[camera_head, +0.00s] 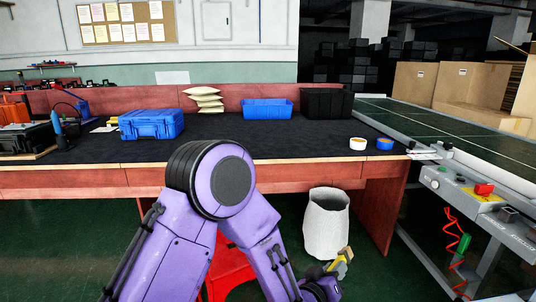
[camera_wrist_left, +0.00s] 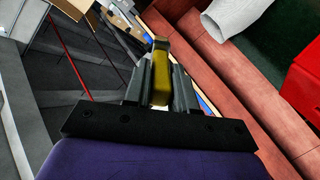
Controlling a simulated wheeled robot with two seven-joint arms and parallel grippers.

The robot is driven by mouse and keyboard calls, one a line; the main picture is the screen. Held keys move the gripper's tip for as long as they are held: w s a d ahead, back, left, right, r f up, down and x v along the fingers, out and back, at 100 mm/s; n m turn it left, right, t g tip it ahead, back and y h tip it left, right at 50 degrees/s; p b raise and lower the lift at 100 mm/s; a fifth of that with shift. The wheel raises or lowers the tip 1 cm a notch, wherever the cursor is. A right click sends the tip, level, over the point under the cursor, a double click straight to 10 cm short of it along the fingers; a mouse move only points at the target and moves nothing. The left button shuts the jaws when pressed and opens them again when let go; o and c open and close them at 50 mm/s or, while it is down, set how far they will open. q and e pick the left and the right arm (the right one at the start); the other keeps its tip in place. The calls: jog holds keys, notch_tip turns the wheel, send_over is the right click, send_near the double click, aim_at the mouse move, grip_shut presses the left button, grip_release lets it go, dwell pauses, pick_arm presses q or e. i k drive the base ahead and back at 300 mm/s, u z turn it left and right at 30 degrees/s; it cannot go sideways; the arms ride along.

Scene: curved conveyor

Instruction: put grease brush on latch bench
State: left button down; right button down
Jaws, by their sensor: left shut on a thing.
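My left gripper (camera_head: 334,272) is low in front of the bench, at the bottom of the head view, beside the white bin. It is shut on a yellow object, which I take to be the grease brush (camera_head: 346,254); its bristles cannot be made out. In the left wrist view the yellow brush (camera_wrist_left: 161,72) sticks out between the two fingers (camera_wrist_left: 160,85). The long bench with a dark top (camera_head: 300,148) and red wooden sides spans the head view; I cannot tell whether it is the latch bench. My right gripper is not in view.
On the bench are a blue toolbox (camera_head: 151,123), stacked cream bags (camera_head: 205,99), a blue bin (camera_head: 267,109), a black crate (camera_head: 327,102) and two tape rolls (camera_head: 358,143). A white bin (camera_head: 326,224) stands below. The conveyor (camera_head: 445,133) is at right. The bench's middle front is clear.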

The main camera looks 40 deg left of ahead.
aim_at(331, 150)
jog(key=u, duration=0.8)
jog(key=i, duration=1.15)
jog(key=z, duration=0.35)
